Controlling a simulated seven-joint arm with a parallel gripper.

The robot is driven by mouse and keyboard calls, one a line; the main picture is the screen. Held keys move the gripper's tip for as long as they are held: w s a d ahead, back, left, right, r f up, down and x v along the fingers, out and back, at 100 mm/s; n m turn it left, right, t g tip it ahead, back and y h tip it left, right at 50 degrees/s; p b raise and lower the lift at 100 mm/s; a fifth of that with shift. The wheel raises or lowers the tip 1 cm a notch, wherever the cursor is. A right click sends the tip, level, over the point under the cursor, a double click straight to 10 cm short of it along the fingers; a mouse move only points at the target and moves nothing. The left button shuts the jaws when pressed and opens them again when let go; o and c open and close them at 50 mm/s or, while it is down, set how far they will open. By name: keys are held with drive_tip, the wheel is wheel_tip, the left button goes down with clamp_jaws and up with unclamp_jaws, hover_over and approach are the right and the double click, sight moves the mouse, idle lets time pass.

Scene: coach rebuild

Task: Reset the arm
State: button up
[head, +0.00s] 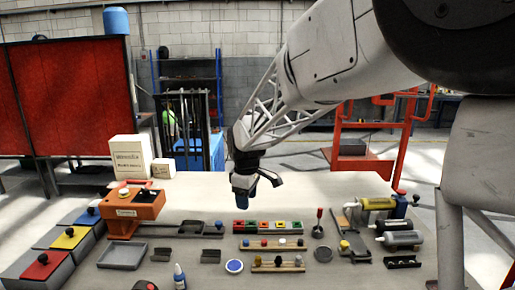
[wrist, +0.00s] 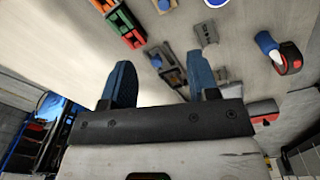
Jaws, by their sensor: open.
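My gripper (head: 241,200) hangs from the arm above the back middle of the pale workbench (head: 300,190) in the head view. In the wrist view its two blue fingers (wrist: 162,85) stand apart with nothing between them. It is open and empty, and the bench top shows beyond the fingertips. In the head view it is behind a tray of coloured blocks (head: 268,227), apart from it as far as I can see. My arm reaches in from the upper right.
An orange device (head: 135,205) and red, yellow and blue-topped boxes (head: 70,238) stand at the left. White cartons (head: 130,155) are at the back left. Grey cylinders (head: 398,238) lie at the right. A glue-like bottle (head: 179,277) and a blue disc (head: 234,266) are in front.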

drive_tip(key=s+d+r+m, duration=0.4)
drive_tip(key=s+d, duration=0.5)
drive_tip(key=s, duration=0.1)
drive_tip(key=s+d+f+m+t, duration=0.1)
drive_tip(key=s+d+m, duration=0.4)
drive_tip(key=s, duration=0.9)
drive_tip(key=s+d+f+m+t, duration=0.1)
drive_tip(key=s+d+m, duration=0.4)
drive_tip(key=s, duration=0.8)
drive_tip(key=d, duration=0.3)
drive_tip(key=shift+s, duration=0.4)
